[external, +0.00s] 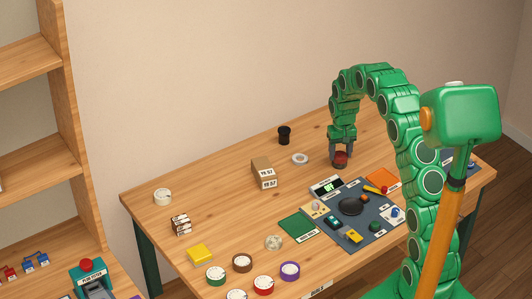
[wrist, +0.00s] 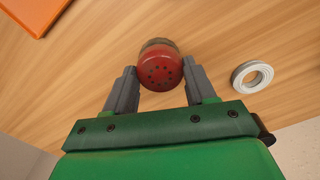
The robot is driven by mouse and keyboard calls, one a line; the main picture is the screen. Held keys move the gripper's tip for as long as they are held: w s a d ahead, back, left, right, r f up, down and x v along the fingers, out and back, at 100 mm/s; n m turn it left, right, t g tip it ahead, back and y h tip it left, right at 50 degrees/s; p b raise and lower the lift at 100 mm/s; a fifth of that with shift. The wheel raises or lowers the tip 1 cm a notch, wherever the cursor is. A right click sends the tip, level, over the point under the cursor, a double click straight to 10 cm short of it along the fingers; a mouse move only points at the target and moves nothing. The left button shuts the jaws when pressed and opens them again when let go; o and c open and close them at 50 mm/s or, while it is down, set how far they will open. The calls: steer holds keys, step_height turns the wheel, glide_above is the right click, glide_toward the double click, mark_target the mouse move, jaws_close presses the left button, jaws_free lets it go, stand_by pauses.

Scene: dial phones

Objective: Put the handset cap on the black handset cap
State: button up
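The red handset cap (wrist: 161,72), round with small dark holes, is between the fingertips of my gripper (wrist: 160,66). The fingertips meet its two sides, and the gripper is shut on it. In the external view, the red cap (external: 341,155) shows between the fingers of my downward-pointing gripper (external: 340,151), with a dark part below it close to the table. A brownish-grey band (wrist: 158,43) shows behind the red dome in the wrist view. I cannot tell if this band is the cap's own rim or a separate piece. A black cup-like piece (external: 284,134) stands upright farther back on the table.
A white ring (external: 300,159) lies near the gripper and also shows in the wrist view (wrist: 252,77). A dark mat (external: 370,236) with phone parts and an orange sheet (external: 382,180) lie towards the front. Boxes (external: 264,174) stand to the left. The wooden table is bare behind the gripper.

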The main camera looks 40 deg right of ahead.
mark_target(340, 154)
steer(key=o, duration=0.4)
steer(key=shift+r, duration=0.1)
step_height(340, 154, up, 11)
steer(key=s+a+r+n, duration=0.1)
steer(key=s+a+r, duration=0.8)
steer(key=s, duration=0.1)
steer(key=s+a+r+n, duration=0.1)
steer(key=s+a, duration=0.3)
steer(key=s, duration=0.8)
steer(key=s+a+r+n+g, duration=0.1)
steer(key=s+a, duration=0.3)
steer(key=s, duration=0.9)
steer(key=s+a+r+n, duration=0.1)
steer(key=s+a, duration=0.3)
steer(key=s, duration=0.9)
steer(key=shift+a+r+n+g, duration=0.1)
steer(key=shift+a+n+g, duration=0.2)
steer(key=shift+a+g, duration=0.1)
